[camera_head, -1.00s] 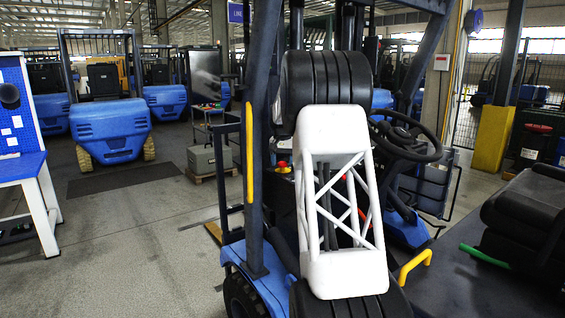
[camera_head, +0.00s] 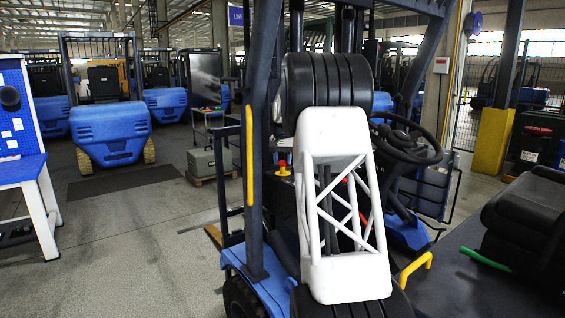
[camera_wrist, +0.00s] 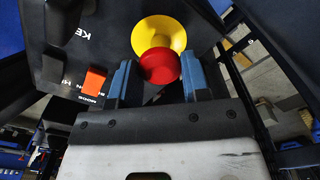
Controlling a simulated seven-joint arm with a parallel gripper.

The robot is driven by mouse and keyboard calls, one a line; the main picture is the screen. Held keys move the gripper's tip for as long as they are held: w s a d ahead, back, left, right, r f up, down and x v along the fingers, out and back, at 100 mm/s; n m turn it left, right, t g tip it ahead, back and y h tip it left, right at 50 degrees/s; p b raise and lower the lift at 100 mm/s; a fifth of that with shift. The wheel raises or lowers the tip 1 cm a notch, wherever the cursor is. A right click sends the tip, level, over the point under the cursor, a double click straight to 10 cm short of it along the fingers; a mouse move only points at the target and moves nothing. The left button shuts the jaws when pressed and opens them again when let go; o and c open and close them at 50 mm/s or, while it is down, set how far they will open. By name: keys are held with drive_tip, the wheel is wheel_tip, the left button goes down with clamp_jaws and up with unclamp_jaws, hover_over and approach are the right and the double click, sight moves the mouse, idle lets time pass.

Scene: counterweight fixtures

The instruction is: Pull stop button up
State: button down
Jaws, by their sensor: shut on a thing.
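The stop button has a red cap (camera_wrist: 160,66) on a round yellow base (camera_wrist: 160,36), and is at the top middle of the wrist view. In the head view the small red cap (camera_head: 283,164) shows above its yellow base (camera_head: 283,172), left of my arm. My gripper (camera_wrist: 158,77) has its two blue-grey fingers on either side of the red cap and is shut on it. The cap's lower side is partly hidden by the gripper body. In the head view my white arm link hides the gripper. How far the cap stands out is hard to tell.
The button sits on a dark panel (camera_wrist: 75,45) with an orange-red switch (camera_wrist: 95,80) close to the left finger. In the head view a dark forklift post (camera_head: 258,130) with a yellow handle stands left of my arm. The steering wheel (camera_head: 432,150) is to the right.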

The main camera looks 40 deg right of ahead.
sight(283, 161)
drive_tip(key=c, duration=0.6)
unclamp_jaws()
drive_tip(key=shift+r, duration=0.2)
drive_tip(key=shift+r, duration=0.1)
drive_tip(key=shift+r, duration=3.8)
drive_tip(key=shift+s, duration=0.1)
